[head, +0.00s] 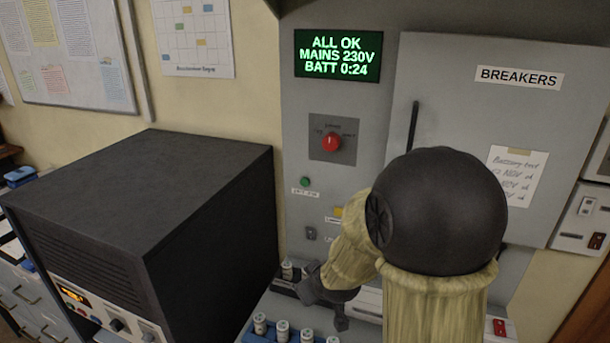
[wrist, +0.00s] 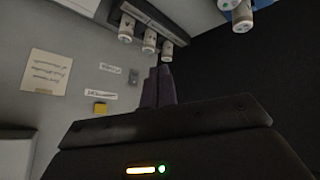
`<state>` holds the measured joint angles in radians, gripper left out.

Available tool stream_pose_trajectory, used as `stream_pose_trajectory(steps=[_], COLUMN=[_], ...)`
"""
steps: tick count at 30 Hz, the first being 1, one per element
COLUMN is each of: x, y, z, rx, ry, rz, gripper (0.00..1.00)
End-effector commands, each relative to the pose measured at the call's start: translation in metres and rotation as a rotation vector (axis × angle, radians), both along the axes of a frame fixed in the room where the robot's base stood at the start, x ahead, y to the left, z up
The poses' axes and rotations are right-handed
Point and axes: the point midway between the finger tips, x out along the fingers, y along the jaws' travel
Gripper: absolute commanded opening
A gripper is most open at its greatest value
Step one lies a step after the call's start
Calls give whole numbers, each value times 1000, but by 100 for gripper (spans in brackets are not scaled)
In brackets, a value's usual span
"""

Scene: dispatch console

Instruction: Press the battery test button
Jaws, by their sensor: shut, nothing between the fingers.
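In the head view a small round green button (head: 305,182) sits on the grey panel, above a white label too small to read. A yellow button (head: 338,212) is lower right of it, partly hidden by my arm; it also shows in the wrist view (wrist: 100,108). The green button does not show in the wrist view. The screen (head: 338,56) reads "ALL OK MAINS 230V BATT 0:24". My gripper (wrist: 160,69) is shut and empty in the wrist view, its fingertips near white cylinders at the panel's foot.
A red knob (head: 331,142) is above the green button. A large black cabinet (head: 140,200) stands close on the left. White cylinders (head: 287,270) stand in a dark holder, with more in a blue tray (head: 246,335) in front. The breaker door (head: 440,90) is at right.

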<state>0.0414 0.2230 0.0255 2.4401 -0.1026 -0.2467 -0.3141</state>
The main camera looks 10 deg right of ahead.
Motion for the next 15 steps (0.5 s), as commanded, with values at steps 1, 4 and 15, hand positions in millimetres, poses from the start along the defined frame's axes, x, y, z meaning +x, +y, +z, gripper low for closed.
stream_pose_trajectory(steps=[1, 4, 15], x=[18, 53, 133], y=[1, 6, 21], z=[14, 34, 107], rx=[-25, -88, -314], ry=[-64, -214, -727], rz=[44, 138, 366], gripper=[0, 0, 0])
